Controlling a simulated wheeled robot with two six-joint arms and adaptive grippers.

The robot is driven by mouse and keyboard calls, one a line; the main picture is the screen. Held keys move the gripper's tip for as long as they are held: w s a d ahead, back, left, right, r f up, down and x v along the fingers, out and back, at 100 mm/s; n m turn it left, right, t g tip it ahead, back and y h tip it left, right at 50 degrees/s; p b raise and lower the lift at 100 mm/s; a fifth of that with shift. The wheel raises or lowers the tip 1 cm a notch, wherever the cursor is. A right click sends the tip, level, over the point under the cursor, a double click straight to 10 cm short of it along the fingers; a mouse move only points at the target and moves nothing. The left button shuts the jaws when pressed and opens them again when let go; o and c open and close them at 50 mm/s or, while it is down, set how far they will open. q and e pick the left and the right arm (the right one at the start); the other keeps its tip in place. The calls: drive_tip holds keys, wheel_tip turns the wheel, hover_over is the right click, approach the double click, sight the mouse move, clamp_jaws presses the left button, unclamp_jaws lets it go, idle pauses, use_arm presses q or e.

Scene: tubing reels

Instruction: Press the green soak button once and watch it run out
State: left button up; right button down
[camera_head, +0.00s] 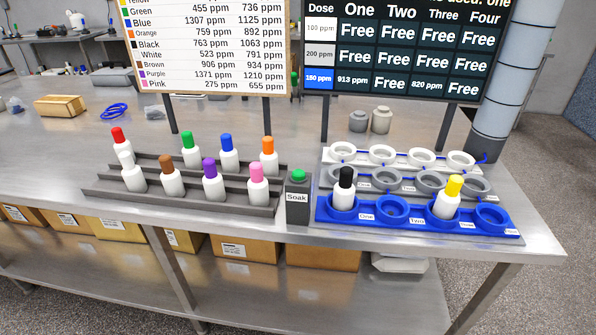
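The green soak button (299,175) sits on top of a dark grey post (298,202) labelled "Soak". It stands near the table's front edge, between the dark bottle rack and the reel trays. The button is uncovered and nothing touches it. I cannot tell from this view whether it is pressed. Neither of my grippers shows in the head view.
A dark stepped rack (100,192) left of the button holds several white bottles with coloured caps. Right of it, a blue tray (400,226) holds black-capped (344,190) and yellow-capped (447,198) bottles. Grey and white ring rows and two sign boards stand behind.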

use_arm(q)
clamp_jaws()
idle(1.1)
